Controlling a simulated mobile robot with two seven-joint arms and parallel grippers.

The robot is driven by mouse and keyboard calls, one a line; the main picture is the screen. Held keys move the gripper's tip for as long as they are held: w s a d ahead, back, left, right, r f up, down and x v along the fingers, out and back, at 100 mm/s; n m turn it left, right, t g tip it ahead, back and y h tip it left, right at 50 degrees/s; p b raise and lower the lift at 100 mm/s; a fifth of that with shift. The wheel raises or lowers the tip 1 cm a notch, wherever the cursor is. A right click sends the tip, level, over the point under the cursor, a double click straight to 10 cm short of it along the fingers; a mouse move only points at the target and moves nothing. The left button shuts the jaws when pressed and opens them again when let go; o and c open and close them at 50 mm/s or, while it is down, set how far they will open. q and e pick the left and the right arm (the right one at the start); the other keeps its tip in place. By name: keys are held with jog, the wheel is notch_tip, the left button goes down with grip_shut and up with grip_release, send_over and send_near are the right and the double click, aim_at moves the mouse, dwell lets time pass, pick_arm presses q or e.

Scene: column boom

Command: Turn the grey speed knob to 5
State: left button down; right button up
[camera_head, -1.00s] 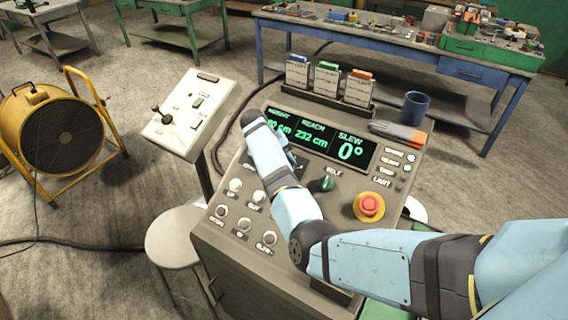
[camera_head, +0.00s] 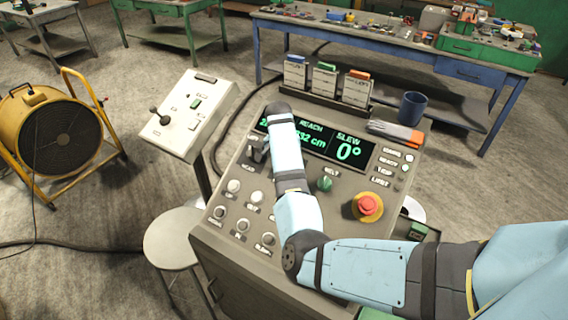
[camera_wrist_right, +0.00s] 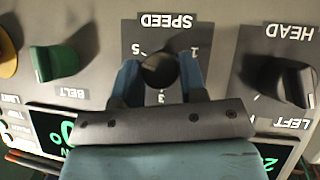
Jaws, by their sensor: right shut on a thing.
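The grey speed knob (camera_wrist_right: 160,70) shows dark in the right wrist view, under the label SPEED. That view is upside down, with the marks 5, 3 and 1 around the knob. My right gripper (camera_wrist_right: 159,76) has one blue finger on each side of the knob and is shut on it. I cannot make out which mark the knob points to. In the head view my right arm (camera_head: 298,215) reaches over the console (camera_head: 345,200) and hides the knob and gripper. My left gripper is not in view.
The green belt knob (camera_head: 325,184) and the red button (camera_head: 369,205) are right of my arm. The head knob (camera_head: 257,150) is left of it. The display (camera_head: 345,150) reads slew 0°. A blue mug (camera_head: 412,108) and gloves (camera_head: 395,131) lie behind.

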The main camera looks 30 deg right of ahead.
jog(key=shift+f+m, duration=0.1)
jog(key=shift+m, duration=0.2)
dwell(0.4)
jog(key=o, duration=0.9)
jog(key=shift+s+d, duration=0.1)
notch_tip(320, 180, up, 14)
jog(key=w, duration=0.2)
jog(key=shift+f, duration=0.15)
jog(key=shift+f, duration=0.1)
